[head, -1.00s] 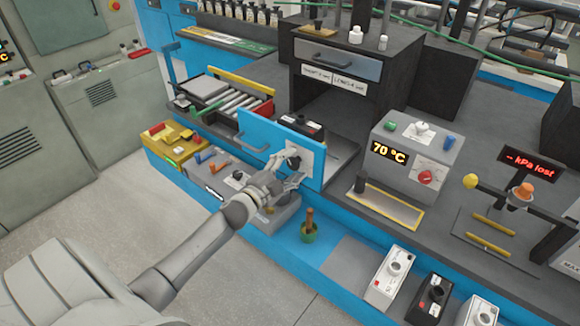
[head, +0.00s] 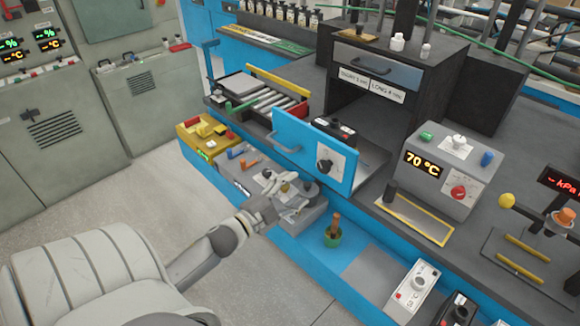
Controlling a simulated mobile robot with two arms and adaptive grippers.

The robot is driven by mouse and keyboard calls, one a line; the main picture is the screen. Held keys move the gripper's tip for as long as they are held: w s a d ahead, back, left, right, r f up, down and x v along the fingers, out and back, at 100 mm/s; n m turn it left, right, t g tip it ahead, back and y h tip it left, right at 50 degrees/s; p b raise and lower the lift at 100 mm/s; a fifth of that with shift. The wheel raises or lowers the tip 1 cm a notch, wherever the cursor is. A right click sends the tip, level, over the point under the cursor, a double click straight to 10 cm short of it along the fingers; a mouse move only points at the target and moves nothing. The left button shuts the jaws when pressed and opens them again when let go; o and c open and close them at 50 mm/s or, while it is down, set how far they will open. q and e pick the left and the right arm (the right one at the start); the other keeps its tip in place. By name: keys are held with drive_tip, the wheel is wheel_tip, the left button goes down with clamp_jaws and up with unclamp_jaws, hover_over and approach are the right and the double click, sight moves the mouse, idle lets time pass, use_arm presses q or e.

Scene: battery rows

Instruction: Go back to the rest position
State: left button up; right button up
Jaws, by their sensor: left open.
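My left gripper (head: 290,194) is open in the head view. It sits in front of the blue bench, below the open blue door (head: 310,150) and over the grey control box (head: 262,178). A black knob on a pale plate (head: 329,163) shows on the door, and the gripper is apart from it. I see nothing held between the fingers. My right gripper is not in view.
A 70 °C unit (head: 443,172) stands on the bench. The grey floor (head: 110,197) at left is clear.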

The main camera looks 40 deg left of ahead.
use_arm(q)
drive_tip(key=shift+s, duration=0.2)
idle(0.5)
